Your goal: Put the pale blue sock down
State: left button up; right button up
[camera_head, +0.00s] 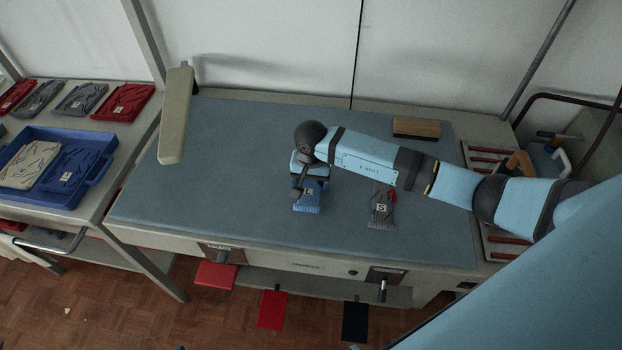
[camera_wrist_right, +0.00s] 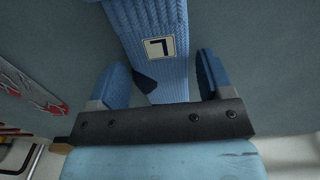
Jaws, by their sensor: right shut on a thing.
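The pale blue sock (camera_head: 307,200) is at the middle of the blue-grey work surface, below my right gripper (camera_head: 310,172). In the right wrist view the sock (camera_wrist_right: 158,75) is ribbed knit with a white size label. It runs between the two blue fingers of the right gripper (camera_wrist_right: 162,80), which is shut on it. The sock's upper end is hidden by the gripper in the head view. I cannot tell whether its lower end touches the surface. My left gripper is not in view.
A grey sock (camera_head: 381,210) with an S label and red part lies to the right. A wooden block (camera_head: 416,127) lies behind. A beige padded arm (camera_head: 175,115) stands at left. A blue tray (camera_head: 95,187) holds folded garments on the left table. The pad's left half is clear.

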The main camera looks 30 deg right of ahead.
aim_at(311, 185)
jog(key=shift+f+b, duration=0.2)
jog(key=shift+b, duration=0.1)
jog(key=o, duration=1)
jog(key=shift+r, duration=0.1)
jog(key=shift+r+p, duration=0.3)
jog(key=shift+p, duration=0.1)
notch_tip(311, 185, up, 12)
jog(key=shift+f+b, duration=0.15)
jog(key=shift+b, duration=0.85)
